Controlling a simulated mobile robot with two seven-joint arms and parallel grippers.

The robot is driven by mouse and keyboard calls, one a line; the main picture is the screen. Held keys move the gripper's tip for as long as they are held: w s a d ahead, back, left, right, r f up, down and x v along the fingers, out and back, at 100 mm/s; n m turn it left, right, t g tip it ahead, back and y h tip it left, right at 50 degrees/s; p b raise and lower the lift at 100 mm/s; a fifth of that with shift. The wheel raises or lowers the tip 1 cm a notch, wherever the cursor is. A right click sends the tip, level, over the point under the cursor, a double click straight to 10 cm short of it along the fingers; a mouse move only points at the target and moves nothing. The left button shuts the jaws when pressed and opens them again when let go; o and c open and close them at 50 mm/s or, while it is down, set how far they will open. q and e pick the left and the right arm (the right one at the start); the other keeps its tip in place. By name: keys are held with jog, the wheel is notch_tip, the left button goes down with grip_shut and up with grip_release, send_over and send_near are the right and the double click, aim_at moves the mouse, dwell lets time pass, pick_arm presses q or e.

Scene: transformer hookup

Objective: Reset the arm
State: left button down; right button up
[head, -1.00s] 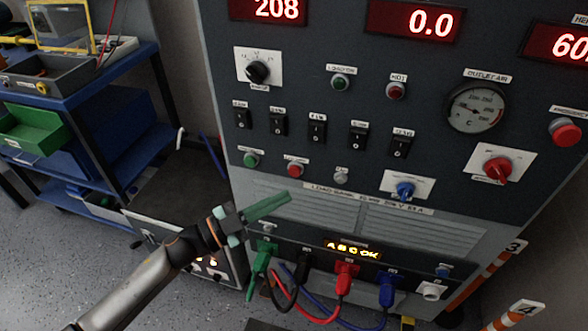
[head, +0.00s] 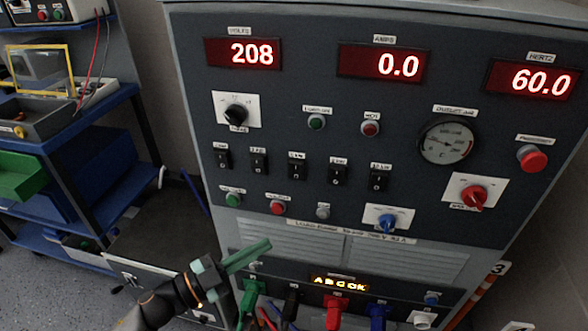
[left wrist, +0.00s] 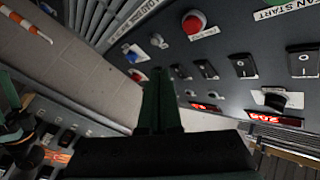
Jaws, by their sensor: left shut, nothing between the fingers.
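My left gripper (head: 246,256) is in front of the lower part of the grey load bank panel (head: 420,262), just above the row of plugs. Its green fingers are together with nothing between them. In the left wrist view the shut fingers (left wrist: 160,100) point toward the panel's switches and buttons. A green plug (head: 249,297), a black plug (head: 290,303), a red plug (head: 334,310) and a blue plug (head: 377,315) sit in the sockets along the bottom. The display above them (head: 338,283) reads "ABC OK".
The meters read 208 volts (head: 243,53), 0.0 amps (head: 382,64) and 60.0 hertz (head: 531,80). A red emergency button (head: 531,158) and several rocker switches (head: 296,167) stand out from the panel. A blue shelf (head: 75,125) with bins is at the left. Cables hang below the plugs.

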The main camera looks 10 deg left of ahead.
pick_arm(q)
jog(key=s+a+f+n+t+y, duration=0.2)
jog(key=s+f+n+y, duration=0.1)
jog(key=f+n+y, duration=0.75)
jog(key=s+d+f+n+g, duration=0.35)
jog(key=s+f+g, duration=0.4)
jog(key=s, duration=0.45)
jog(key=a+r+t+y+p, duration=0.1)
jog(key=a+r+p, duration=0.2)
jog(key=r+p, duration=0.7)
jog(key=p, duration=0.5)
jog(key=shift+s+a+r+n, duration=0.15)
jog(key=shift+s+a+n, duration=0.05)
jog(key=shift+s+n, duration=0.2)
pick_arm(e)
notch_tip(320, 180, up, 11)
jog(key=s+d+h, duration=0.1)
jog(key=d, duration=0.1)
jog(key=shift+s+d+f+m, duration=0.15)
jog(key=shift+s+d+m, duration=0.05)
jog(key=shift+d+m, duration=0.1)
pick_arm(q)
jog(key=shift+t+y, duration=0.25)
